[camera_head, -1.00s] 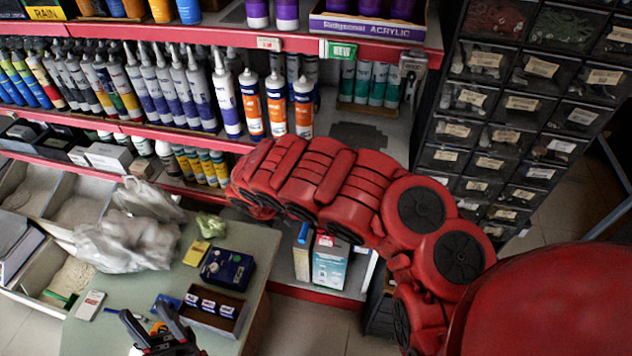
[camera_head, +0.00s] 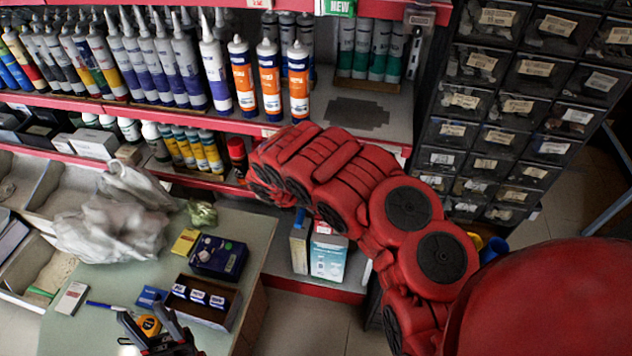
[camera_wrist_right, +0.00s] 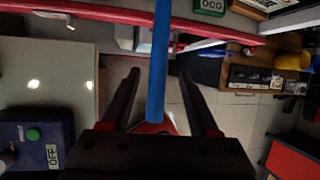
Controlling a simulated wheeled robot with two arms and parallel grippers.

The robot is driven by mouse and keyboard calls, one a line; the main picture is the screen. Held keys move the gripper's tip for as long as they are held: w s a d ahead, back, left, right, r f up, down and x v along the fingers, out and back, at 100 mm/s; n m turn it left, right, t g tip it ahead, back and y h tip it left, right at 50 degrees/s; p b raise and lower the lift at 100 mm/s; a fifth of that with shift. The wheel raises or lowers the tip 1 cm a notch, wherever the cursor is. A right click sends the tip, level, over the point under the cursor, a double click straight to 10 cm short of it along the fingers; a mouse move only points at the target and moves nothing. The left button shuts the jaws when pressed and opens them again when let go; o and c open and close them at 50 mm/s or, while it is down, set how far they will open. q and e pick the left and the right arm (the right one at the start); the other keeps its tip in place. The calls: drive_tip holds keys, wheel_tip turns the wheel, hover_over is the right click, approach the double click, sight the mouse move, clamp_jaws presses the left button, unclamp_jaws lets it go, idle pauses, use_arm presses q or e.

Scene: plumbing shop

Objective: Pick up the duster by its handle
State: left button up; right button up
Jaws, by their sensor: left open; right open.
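A slim blue rod (camera_wrist_right: 160,45) runs upright through the middle of the right wrist view. It looks like the duster's handle, but no duster head is clear, so I cannot be sure. My right gripper (camera_wrist_right: 160,74) is open, with one black finger on each side of the rod and visible gaps to both. A small patch of red shows at the rod's lower end. In the head view my red right arm hides the right gripper, and I cannot make out the duster there. My left gripper (camera_head: 143,312) is open and empty over the table's front, at the picture's bottom edge.
The pale table (camera_head: 245,228) holds a dark blue box (camera_head: 218,258), a small tray (camera_head: 232,312) and a plastic bag (camera_head: 115,215). Shelves with red edges (camera_head: 130,107) carry tubes and bottles behind. Drawer cabinets (camera_head: 500,107) stand at the right. Open floor shows below.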

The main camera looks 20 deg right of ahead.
drive_tip(key=shift+b+x, duration=0.6)
drive_tip(key=shift+x, duration=0.25)
drive_tip(key=x, duration=0.1)
drive_tip(key=p+x, duration=0.1)
drive_tip(key=x, duration=0.1)
drive_tip(key=shift+w+d+f, duration=0.15)
drive_tip(key=shift+w, duration=0.25)
clamp_jaws()
